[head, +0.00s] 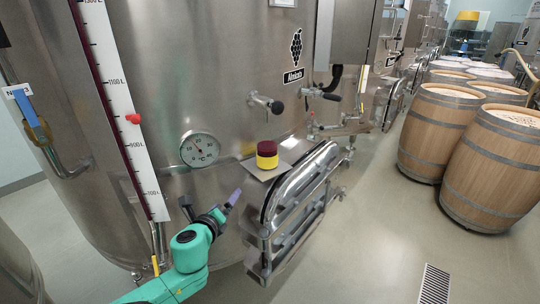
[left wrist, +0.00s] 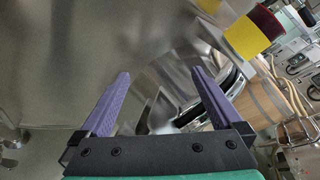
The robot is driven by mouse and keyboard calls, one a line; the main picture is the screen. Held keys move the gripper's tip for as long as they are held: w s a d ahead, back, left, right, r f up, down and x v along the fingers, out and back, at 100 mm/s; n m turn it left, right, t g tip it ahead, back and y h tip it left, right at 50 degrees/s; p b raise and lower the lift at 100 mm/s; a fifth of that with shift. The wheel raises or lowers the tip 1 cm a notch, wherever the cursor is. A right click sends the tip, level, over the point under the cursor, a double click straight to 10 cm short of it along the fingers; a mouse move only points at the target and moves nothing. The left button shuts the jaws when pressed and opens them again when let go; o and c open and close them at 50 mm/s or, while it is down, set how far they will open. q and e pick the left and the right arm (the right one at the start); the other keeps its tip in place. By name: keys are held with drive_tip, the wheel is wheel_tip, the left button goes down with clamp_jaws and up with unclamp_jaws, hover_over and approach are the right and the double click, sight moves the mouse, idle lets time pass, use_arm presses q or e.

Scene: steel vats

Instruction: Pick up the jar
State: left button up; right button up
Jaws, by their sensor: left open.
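The jar (head: 267,155) is short and round, with a dark red lid and a yellow body. It stands upright on a small metal plate (head: 252,170) in front of the steel vat. In the left wrist view the jar (left wrist: 247,37) shows at the upper right, beyond the fingers. My left gripper (head: 233,198) is to the left of the jar and nearer to me in the head view, apart from it. In the left wrist view its two purple fingers (left wrist: 162,100) are spread with nothing between them. My right gripper is not in view.
The steel vat (head: 230,70) fills the left and middle, with a dial gauge (head: 199,149) and a valve (head: 266,103). An open metal hatch door (head: 300,190) stands just right of the jar. Wooden barrels (head: 440,130) stand at the right.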

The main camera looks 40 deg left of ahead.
sight(262, 159)
use_arm(q)
drive_tip(key=w+d+r+m+t+h, duration=0.2)
drive_tip(key=d+r+m+t+h, duration=0.3)
drive_tip(key=r+m, duration=0.65)
drive_tip(key=shift+g+y, duration=0.5)
drive_tip(key=shift+y, duration=0.1)
drive_tip(key=x, duration=0.3)
drive_tip(key=f+x, duration=0.1)
drive_tip(key=x, duration=0.6)
drive_tip(key=shift+w+d+f, duration=0.15)
drive_tip(key=shift+d+f, duration=0.05)
drive_tip(key=shift+d, duration=0.15)
drive_tip(key=shift+b+x, duration=0.8)
drive_tip(key=shift+b, duration=0.15)
drive_tip(key=shift+w+a+f, duration=0.1)
drive_tip(key=shift+w+a, duration=0.2)
drive_tip(key=shift+w, duration=0.25)
drive_tip(key=shift+w+a, duration=0.3)
drive_tip(key=shift+w, duration=0.3)
drive_tip(key=shift+w+f+p, duration=0.1)
drive_tip(key=shift+w+p, duration=0.2)
drive_tip(key=shift+w, duration=0.1)
drive_tip(key=shift+d, duration=0.1)
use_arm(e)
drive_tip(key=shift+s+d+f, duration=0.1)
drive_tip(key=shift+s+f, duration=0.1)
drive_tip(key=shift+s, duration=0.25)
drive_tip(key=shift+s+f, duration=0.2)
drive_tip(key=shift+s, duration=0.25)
